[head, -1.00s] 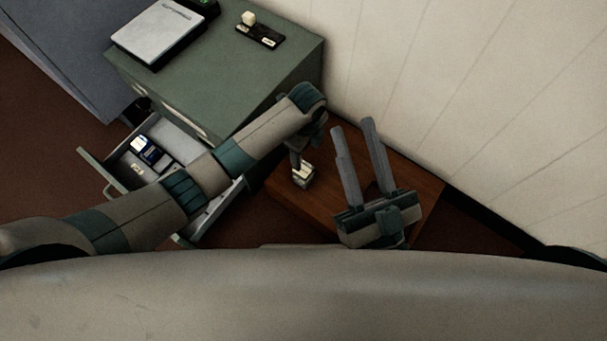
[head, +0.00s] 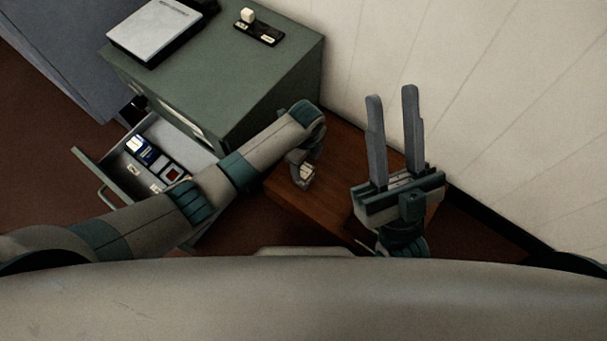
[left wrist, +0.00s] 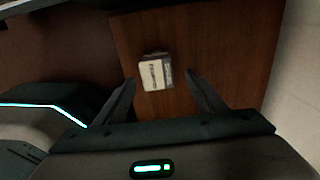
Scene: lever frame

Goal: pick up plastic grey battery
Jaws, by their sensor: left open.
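A small pale block with a printed label and greyish sides (left wrist: 154,73), which looks like the battery, stands on a brown wooden surface (left wrist: 205,45). In the left wrist view it lies between and just beyond the fingertips of my left gripper (left wrist: 161,79), which is open, with a gap on both sides. In the head view my left gripper (head: 298,160) is low over the wooden top, and the pale block (head: 308,172) is partly hidden by it. My right gripper (head: 392,95) is open and empty to the right, fingers pointing up the picture.
A green cabinet (head: 225,75) stands at the back left, with a white-topped box (head: 160,30) and a small black holder (head: 260,34) on it. Its open drawer (head: 120,182) holds several small items. A pale panelled wall (head: 480,90) rises at the right.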

